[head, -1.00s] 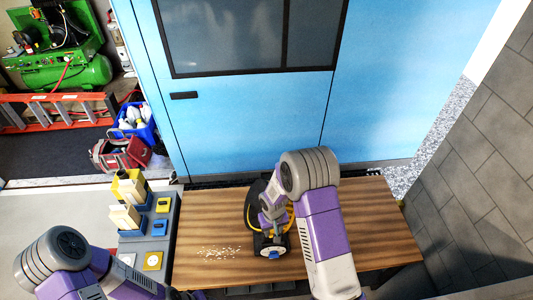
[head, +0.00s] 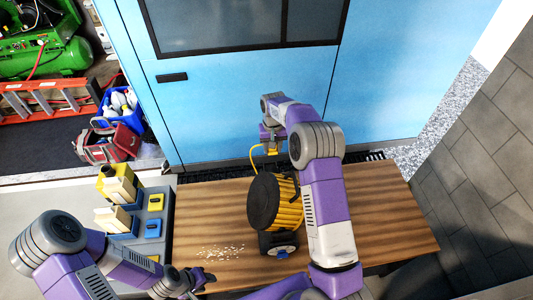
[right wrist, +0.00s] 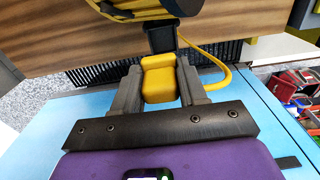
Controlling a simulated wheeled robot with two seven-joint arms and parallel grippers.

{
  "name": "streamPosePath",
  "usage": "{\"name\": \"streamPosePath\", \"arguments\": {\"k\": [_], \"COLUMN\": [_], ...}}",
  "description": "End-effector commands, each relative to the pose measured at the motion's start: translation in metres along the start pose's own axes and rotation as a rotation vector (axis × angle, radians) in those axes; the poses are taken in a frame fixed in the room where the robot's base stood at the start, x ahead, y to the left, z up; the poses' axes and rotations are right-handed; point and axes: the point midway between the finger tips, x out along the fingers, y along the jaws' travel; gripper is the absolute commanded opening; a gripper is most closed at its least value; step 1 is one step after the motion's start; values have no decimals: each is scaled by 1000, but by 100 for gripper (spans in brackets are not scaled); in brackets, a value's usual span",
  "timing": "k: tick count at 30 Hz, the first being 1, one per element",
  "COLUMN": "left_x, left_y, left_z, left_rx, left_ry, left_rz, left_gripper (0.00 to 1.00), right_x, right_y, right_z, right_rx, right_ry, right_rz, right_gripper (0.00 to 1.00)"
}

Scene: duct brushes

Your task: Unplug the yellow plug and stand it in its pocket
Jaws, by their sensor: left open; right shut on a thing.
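A cable reel with a black disc (head: 264,201) and yellow ribs (head: 290,205) stands on the wooden table. A black part with a blue spot (head: 280,246) sits at its front. My right gripper (head: 271,148) is behind the reel, shut on the yellow plug (right wrist: 159,80). A yellow cable (head: 254,156) hangs in a loop beside it. In the right wrist view a black block (right wrist: 160,38) lies just beyond the plug; I cannot tell whether they touch. My left gripper (head: 199,281) is open and empty near the table's front left.
A grey rack (head: 163,220) with blue and yellow pieces stands at the table's left; its individual pockets are hard to make out. Pale crumbs (head: 221,252) lie on the table. The table (head: 390,220) is clear to the right. A blue cabinet (head: 235,115) stands behind.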

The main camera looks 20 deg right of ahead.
Motion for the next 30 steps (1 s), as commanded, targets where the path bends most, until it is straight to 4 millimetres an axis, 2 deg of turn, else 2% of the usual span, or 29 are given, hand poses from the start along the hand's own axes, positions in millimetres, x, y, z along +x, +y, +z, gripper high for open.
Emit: {"name": "streamPosePath", "arguments": {"k": [1,6,20,30], "left_x": [16,32,41,56], "left_y": [-6,-12,-15,-21], "left_z": [-1,-2,-2,-3], "left_rx": [0,0,0,0], "left_ry": [0,1,1,1], "left_rz": [0,0,0,0], "left_gripper": [43,43,43,43], "right_x": [22,46,63,89], "right_y": [0,0,-1,-1], "right_z": [0,0,0,0], "right_rx": [0,0,-1,-1], "right_ry": [-1,0,1,0], "right_rz": [0,0,0,0], "right_gripper": [0,0,0,0]}}
